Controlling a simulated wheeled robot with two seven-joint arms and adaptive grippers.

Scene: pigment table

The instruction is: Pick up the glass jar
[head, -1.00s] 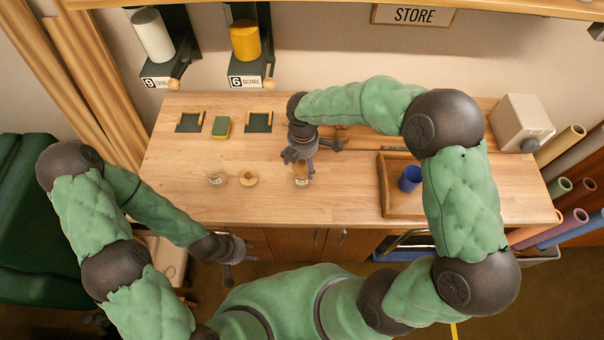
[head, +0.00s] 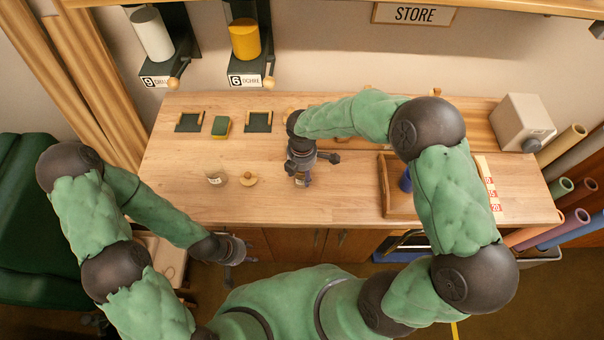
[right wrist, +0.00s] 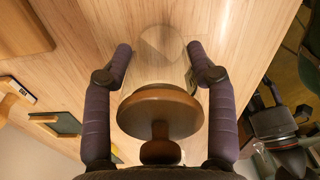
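A clear glass jar (right wrist: 160,50) with a round wooden knobbed lid (right wrist: 160,110) stands on the table, between the fingers of my right gripper (right wrist: 158,50) in the right wrist view. The fingers are spread on both sides of the jar; I see no clear grip on it. In the head view my right gripper (head: 301,174) points down over the jar and hides most of it; a bit of the jar (head: 303,183) shows below. My left gripper (head: 229,278) hangs in front of the table, away from the jar, its fingers too small to read.
Another small glass vessel (head: 216,176) and a round wooden piece (head: 248,179) stand left of my right gripper. A wooden tray (head: 389,190) with a blue cup (head: 406,180) is at right.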

